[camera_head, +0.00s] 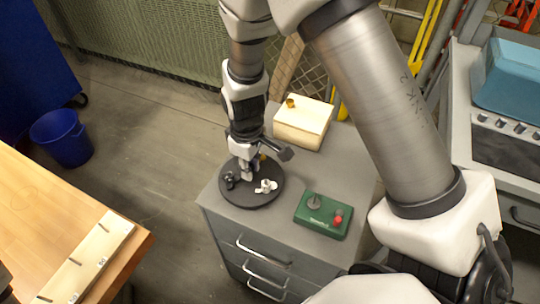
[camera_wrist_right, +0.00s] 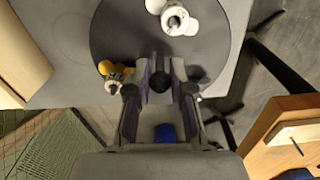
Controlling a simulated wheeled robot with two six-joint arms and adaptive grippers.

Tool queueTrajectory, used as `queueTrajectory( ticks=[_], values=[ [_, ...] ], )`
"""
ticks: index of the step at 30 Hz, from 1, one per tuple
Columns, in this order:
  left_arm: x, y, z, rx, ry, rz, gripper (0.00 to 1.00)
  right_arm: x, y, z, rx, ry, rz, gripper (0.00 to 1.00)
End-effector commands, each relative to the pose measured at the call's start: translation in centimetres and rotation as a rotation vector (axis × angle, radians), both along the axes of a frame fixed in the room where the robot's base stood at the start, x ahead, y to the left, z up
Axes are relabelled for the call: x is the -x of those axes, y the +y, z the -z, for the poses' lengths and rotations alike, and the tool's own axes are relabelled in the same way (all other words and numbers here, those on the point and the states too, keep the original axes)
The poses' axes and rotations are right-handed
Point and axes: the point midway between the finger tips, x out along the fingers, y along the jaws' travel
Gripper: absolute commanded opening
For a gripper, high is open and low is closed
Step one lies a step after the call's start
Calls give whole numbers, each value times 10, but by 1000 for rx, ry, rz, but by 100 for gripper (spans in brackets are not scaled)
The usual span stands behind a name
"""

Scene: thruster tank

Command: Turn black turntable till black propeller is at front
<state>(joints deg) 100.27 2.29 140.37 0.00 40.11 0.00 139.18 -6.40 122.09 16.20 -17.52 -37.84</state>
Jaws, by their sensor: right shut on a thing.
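The round black turntable (camera_head: 254,202) sits on the grey cabinet's left front part. On it, the black propeller (camera_head: 230,181) is at the left, the white propeller (camera_head: 266,187) at the right, and the yellow propeller (camera_head: 262,157) at the back, partly hidden. My right gripper (camera_head: 246,177) points down over the turntable, shut on a dark round piece (camera_wrist_right: 159,80) near its middle, probably a knob. The wrist view shows the white propeller (camera_wrist_right: 173,18) at the top and the yellow one (camera_wrist_right: 113,74) left of the fingers.
A green box (camera_head: 322,214) with a red button stands right of the turntable. A cream box (camera_head: 303,123) with a brass knob stands behind. A wooden table (camera_head: 50,205) is at left, with a blue bin (camera_head: 62,138) on the floor. Bare cabinet top lies around the turntable.

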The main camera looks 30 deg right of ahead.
Motion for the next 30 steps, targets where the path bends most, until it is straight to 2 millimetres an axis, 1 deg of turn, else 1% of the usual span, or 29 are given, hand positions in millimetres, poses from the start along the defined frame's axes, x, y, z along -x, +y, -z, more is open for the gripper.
queueTrajectory(
  ticks=[7,16,23,24,25,26,30],
  values=[
    [0,0,1,0,0,0,40,1,0,1,0,3,-12,0],
    [0,0,10,0,0,0,40,1,0,2,-1,3,-275,0],
    [0,0,10,0,0,0,40,1,0,1,0,4,-300,0],
    [0,0,10,0,0,0,40,1,0,1,0,4,-300,32],
    [0,0,10,0,0,0,40,1,0,1,0,3,-299,41],
    [0,0,9,0,0,0,40,1,0,1,0,3,-299,44],
    [0,0,9,0,0,0,40,1,0,0,0,2,-299,44]
  ],
)
